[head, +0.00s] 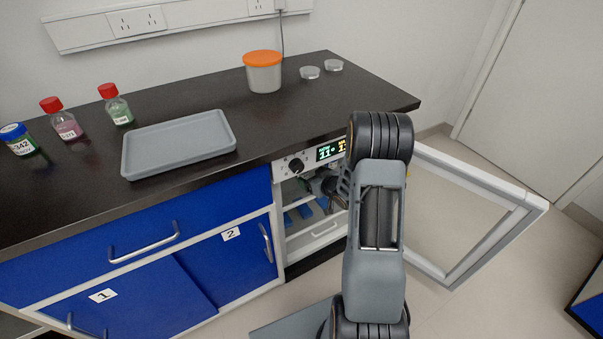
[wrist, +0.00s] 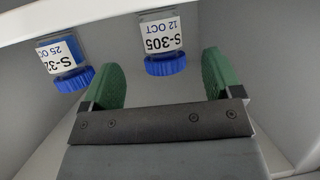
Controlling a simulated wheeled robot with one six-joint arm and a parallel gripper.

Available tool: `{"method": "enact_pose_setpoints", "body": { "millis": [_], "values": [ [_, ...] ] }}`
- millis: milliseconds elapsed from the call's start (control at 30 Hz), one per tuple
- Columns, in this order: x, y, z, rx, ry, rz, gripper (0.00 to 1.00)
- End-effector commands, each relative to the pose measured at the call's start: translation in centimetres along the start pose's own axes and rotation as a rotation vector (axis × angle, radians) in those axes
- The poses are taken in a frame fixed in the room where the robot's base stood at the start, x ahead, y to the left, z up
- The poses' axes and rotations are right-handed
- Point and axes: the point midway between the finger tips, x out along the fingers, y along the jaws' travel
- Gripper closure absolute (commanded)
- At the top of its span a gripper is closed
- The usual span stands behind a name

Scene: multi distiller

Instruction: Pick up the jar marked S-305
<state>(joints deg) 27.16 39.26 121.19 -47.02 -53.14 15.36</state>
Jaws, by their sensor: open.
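The jar marked S-305 (wrist: 161,42) shows in the wrist view with a blue cap and a white label that also reads 12 OCT. It appears upside down in this picture. My gripper (wrist: 163,78) is open, with its green fingers spread on either side of the line to the jar. The jar lies between and a little beyond the fingertips, and I see no contact. In the head view my arm reaches into the opened cabinet unit (head: 316,234), and the jar cannot be made out there.
A second blue-capped jar (wrist: 64,60), its label starting S-32, stands just left of the left finger. Pale cabinet walls close around the gripper. The open glass door (head: 490,240) stands right of my arm. The dark counter (head: 210,95) is above left.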

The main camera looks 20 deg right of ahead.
Motion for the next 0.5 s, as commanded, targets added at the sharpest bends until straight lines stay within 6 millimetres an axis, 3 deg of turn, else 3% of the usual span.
{"method": "enact_pose_setpoints", "body": {
  "millis": [167, 500],
  "values": [
    [0.9, -0.1, 0.0, 0.000, 0.000, -0.001, 0.15],
    [5.1, -0.2, -0.1, -0.001, 0.001, -0.001, 0.15]
  ]
}}
